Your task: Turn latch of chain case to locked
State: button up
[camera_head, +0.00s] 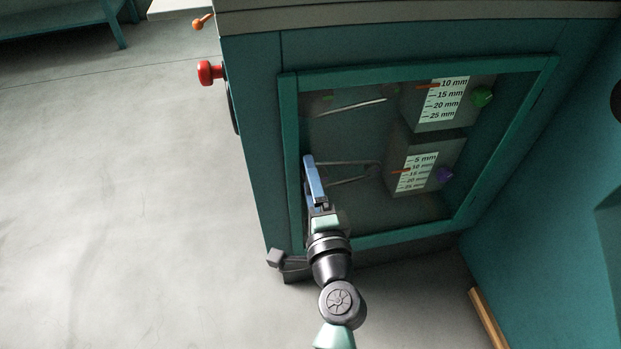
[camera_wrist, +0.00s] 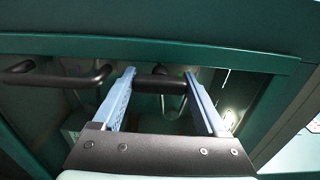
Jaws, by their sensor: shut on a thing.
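The chain case (camera_head: 262,120) is a teal cabinet with a framed, see-through front panel. My gripper (camera_head: 311,172) is at the left side of this panel, its light blue fingers pointing up in the picture. In the wrist view my gripper (camera_wrist: 158,76) has its two fingers on either side of a short black bar (camera_wrist: 160,87), which looks like the latch. The bar lies crosswise between the fingers and is held there. In the head view the latch is hidden by my gripper. Whether it stands at locked cannot be read.
Behind the panel are two scales, the upper (camera_head: 445,98) with a green knob and the lower (camera_head: 415,172) with a purple knob. A red knob (camera_head: 208,72) and an orange lever (camera_head: 203,21) stick out at the case's left. The floor (camera_head: 120,200) at left is clear.

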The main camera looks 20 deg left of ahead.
jog(key=o, duration=1.3)
jog(key=shift+s, duration=0.1)
jog(key=v, duration=1.3)
jog(key=shift+p, duration=0.4)
